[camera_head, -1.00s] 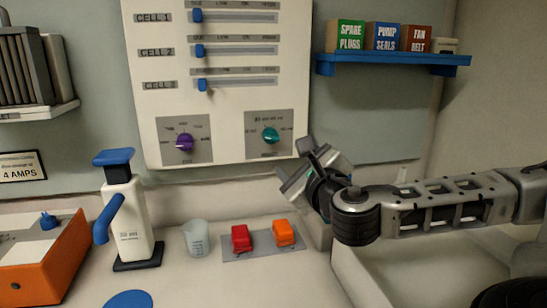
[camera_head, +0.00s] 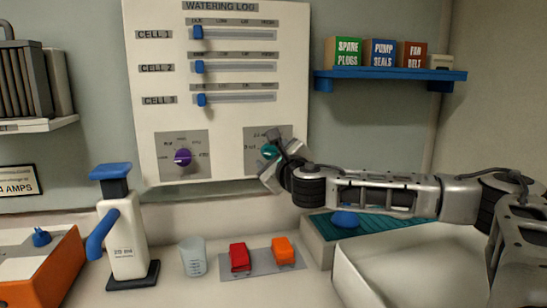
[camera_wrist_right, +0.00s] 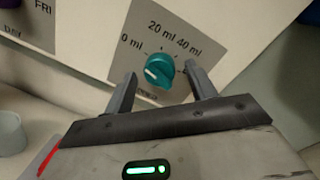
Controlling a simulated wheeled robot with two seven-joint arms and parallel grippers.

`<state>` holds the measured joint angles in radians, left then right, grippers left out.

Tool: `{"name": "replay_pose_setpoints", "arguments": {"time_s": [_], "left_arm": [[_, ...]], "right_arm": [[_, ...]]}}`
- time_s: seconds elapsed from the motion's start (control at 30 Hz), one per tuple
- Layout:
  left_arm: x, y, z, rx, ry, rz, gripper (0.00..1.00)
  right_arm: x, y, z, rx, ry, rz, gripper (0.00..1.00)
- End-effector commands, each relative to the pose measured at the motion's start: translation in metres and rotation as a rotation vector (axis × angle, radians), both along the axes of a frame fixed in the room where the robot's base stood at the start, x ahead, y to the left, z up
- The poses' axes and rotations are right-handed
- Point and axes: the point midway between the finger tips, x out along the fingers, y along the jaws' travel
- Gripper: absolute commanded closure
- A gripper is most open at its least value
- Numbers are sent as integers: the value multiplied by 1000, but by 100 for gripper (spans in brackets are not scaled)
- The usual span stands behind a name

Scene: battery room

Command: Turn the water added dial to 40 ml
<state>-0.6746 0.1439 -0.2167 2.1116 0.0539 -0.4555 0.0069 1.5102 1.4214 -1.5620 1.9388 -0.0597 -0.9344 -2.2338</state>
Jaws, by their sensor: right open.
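The teal water added dial (camera_head: 267,152) sits on a grey plate at the lower right of the white panel, partly covered by my right gripper (camera_head: 272,160). In the right wrist view the dial (camera_wrist_right: 159,72) shows between the two fingers of my right gripper (camera_wrist_right: 161,69), which is open. I cannot tell whether either finger touches it. A pale mark shows on the dial's left side. The labels 20 ml and 40 ml are printed above it, with a partly readable "0 ml" at left. A label at right is partly behind a finger. My left gripper is out of view.
A purple dial (camera_head: 183,157) is left of the teal one, below several blue sliders. On the counter are a white and blue dispenser (camera_head: 124,235), a beaker (camera_head: 193,257), red (camera_head: 239,257) and orange (camera_head: 283,251) blocks. A blue shelf (camera_head: 390,79) holds boxes.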

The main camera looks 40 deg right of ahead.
Motion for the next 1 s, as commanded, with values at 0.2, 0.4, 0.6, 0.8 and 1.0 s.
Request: {"name": "replay_pose_setpoints", "arguments": {"time_s": [0.2,0.4,0.6,0.8,1.0], "left_arm": [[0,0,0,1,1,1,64],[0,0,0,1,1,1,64],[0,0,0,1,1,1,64],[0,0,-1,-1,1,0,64],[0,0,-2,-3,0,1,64]], "right_arm": [[0,0,0,0,0,0,80],[0,0,0,2,-1,-1,88],[0,0,-1,35,-18,-1,88],[0,0,-3,130,-67,-1,88],[0,0,-4,279,-150,-2,88]]}}
